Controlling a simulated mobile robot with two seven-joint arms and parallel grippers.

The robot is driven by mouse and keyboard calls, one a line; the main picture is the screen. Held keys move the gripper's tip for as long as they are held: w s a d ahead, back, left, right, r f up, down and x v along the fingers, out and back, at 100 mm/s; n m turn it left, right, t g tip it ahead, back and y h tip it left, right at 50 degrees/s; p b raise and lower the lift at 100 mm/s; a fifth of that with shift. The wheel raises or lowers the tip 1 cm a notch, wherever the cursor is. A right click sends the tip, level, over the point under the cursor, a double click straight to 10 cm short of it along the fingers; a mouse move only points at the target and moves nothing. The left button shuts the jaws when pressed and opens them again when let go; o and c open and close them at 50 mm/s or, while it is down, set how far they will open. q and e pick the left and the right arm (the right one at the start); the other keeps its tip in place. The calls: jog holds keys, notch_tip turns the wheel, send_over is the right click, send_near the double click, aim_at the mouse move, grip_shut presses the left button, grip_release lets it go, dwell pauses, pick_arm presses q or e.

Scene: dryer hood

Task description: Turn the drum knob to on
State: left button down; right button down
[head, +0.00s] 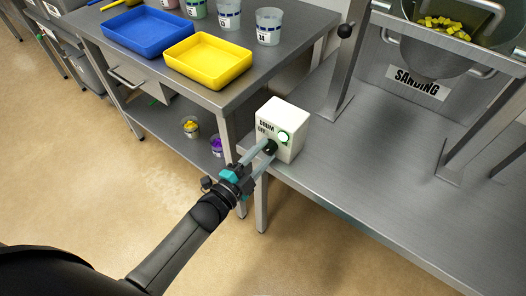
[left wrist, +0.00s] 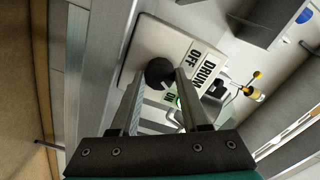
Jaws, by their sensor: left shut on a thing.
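The white drum control box (head: 287,117) stands at the left end of the steel bench, with DRUM and OFF lettering on its face. A black knob (head: 271,147) sits on that face, beside a bright green lamp (head: 284,137). My left gripper (head: 267,150) reaches the box from the lower left and is shut on the knob, one finger on each side. In the left wrist view the knob (left wrist: 159,72) is between the fingertips, near the OFF, DRUM and ON labels on the box (left wrist: 160,42). The knob's pointer direction cannot be made out. My right gripper is not in view.
A steel table (head: 118,67) at left holds a blue tray (head: 146,32), a yellow tray (head: 207,59) and several cups. The front of the bench is clear.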

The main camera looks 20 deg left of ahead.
pick_arm(q)
jog(key=shift+m, duration=1.3)
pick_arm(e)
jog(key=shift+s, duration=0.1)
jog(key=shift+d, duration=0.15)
pick_arm(q)
jog(key=shift+c, duration=1.9)
grip_release()
jog(key=p+v, duration=0.2)
jog(key=v, duration=1.3)
jog(key=shift+s, duration=0.15)
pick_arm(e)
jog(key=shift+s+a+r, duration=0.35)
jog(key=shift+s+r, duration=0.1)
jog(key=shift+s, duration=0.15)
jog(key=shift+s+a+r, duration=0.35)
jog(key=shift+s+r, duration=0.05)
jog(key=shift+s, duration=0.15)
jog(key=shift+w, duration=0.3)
